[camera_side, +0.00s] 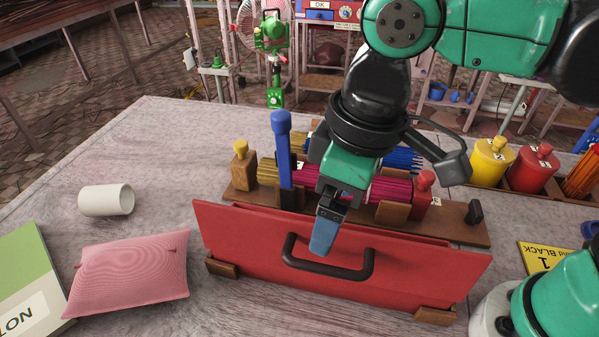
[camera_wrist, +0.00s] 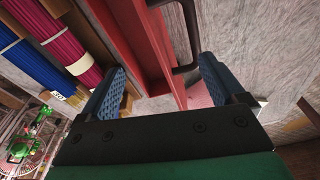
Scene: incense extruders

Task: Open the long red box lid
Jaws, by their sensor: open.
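The long red box (camera_side: 400,279) lies across the table front, in front of the incense rack. Its broad red face slants toward the camera and carries a dark handle (camera_side: 365,264); the handle also shows in the wrist view (camera_wrist: 184,30). My gripper (camera_side: 325,232) is open and points down above the box's upper edge. One blue-padded finger shows in front of the red face, close to the handle; the other is hidden in the side view. In the wrist view both fingers (camera_wrist: 162,90) are apart, with the red box (camera_wrist: 150,40) between them. I cannot tell whether they touch it.
Behind the box, a wooden rack (camera_side: 460,226) holds bundles of coloured sticks and an upright blue-topped post (camera_side: 283,150). A pink cushion (camera_side: 130,270) and a white cup (camera_side: 106,200) lie to the left. Yellow (camera_side: 490,162) and red (camera_side: 532,170) containers stand at right. The left rear table is clear.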

